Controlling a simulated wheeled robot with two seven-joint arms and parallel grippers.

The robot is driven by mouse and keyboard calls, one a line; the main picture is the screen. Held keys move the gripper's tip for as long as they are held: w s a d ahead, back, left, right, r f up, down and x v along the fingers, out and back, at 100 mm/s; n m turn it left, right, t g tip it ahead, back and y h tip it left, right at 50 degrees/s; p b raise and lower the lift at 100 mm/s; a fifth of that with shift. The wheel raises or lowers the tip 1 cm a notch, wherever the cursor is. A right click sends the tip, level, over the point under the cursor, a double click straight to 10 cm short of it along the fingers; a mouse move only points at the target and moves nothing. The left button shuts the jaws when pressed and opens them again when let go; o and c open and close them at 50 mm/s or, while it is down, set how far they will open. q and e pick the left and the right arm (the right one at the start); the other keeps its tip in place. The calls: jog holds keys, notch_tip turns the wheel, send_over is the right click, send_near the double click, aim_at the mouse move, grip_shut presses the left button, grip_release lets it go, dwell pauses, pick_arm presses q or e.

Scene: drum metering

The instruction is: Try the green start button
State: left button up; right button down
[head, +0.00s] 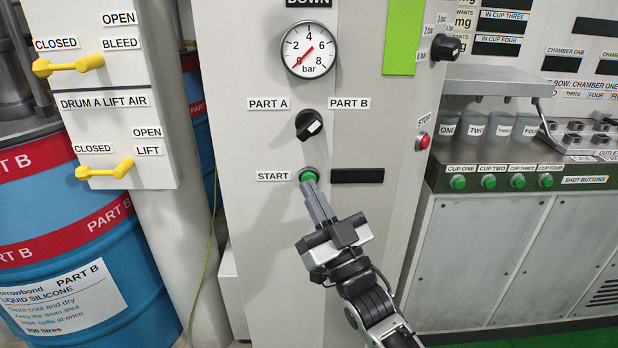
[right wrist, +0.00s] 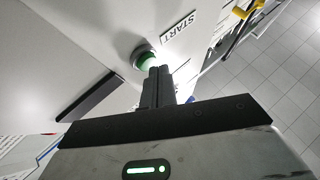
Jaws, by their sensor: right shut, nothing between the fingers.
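The green start button (head: 308,175) sits on the grey cabinet front, right of the START label (head: 274,176). In the right wrist view the button (right wrist: 147,60) shows green in a grey collar, straight ahead of the fingertips. My right gripper (head: 315,186) is shut and empty, its fingers pointing up at the button. In the right wrist view the fingertips (right wrist: 159,70) overlap the button's lower edge. They are at or very close to it; I cannot tell whether they touch or press it. My left gripper is not in view.
Above the button are a black PART A/PART B selector (head: 309,124) and a bar gauge (head: 309,50). A dark blank display (head: 358,176) is to its right. A red stop button (head: 423,141) is on the cabinet's side. Yellow valve handles (head: 105,170) and a blue drum (head: 70,230) stand left.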

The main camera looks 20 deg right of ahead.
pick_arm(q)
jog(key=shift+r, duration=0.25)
pick_arm(e)
jog(key=shift+s+a, duration=0.15)
jog(key=shift+s, duration=0.25)
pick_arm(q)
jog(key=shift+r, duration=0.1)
pick_arm(e)
jog(key=shift+s, duration=0.1)
pick_arm(q)
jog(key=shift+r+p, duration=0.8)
jog(key=shift+p, duration=0.3)
pick_arm(e)
jog(key=s, duration=0.2)
jog(key=s+a, duration=0.1)
jog(key=s, duration=0.1)
jog(key=shift+s+a, duration=0.2)
jog(key=shift+s, duration=0.1)
